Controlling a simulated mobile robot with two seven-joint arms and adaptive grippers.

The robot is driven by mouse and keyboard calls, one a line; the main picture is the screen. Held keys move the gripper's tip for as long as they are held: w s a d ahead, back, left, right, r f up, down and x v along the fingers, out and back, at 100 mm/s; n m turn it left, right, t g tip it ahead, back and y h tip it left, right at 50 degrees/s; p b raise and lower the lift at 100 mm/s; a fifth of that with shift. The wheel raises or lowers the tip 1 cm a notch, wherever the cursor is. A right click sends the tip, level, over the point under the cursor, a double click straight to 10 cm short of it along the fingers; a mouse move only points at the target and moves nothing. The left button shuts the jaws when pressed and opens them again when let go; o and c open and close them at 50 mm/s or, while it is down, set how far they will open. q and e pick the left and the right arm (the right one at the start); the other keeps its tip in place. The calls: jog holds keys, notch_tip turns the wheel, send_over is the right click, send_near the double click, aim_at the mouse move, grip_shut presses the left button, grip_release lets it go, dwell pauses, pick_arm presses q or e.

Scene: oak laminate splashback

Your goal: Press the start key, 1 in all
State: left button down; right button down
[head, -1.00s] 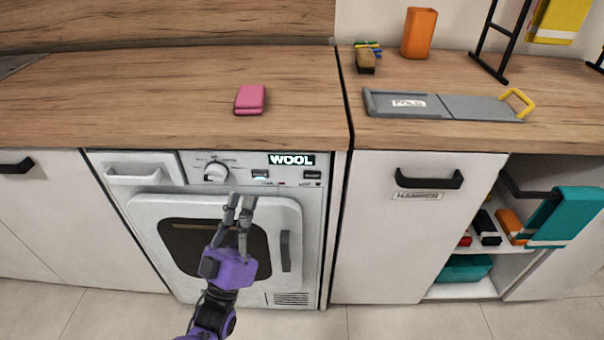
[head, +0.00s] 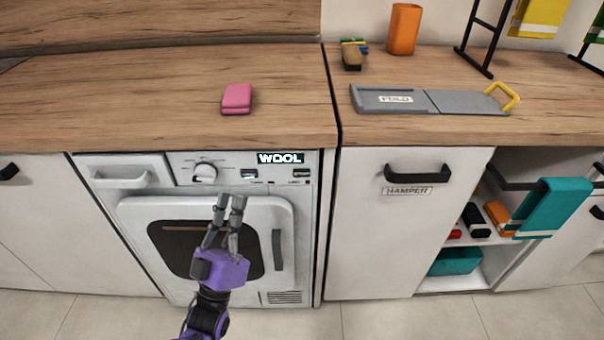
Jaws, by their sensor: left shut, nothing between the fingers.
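The washing machine (head: 308,230) is white, with a control panel across its top. A display (head: 281,158) on the panel reads WOOL. My right gripper is not in view.
A pink folded cloth (head: 237,98) lies on the worktop above the machine. The HAMPER door (head: 400,240) is closed beside an open shelf unit.

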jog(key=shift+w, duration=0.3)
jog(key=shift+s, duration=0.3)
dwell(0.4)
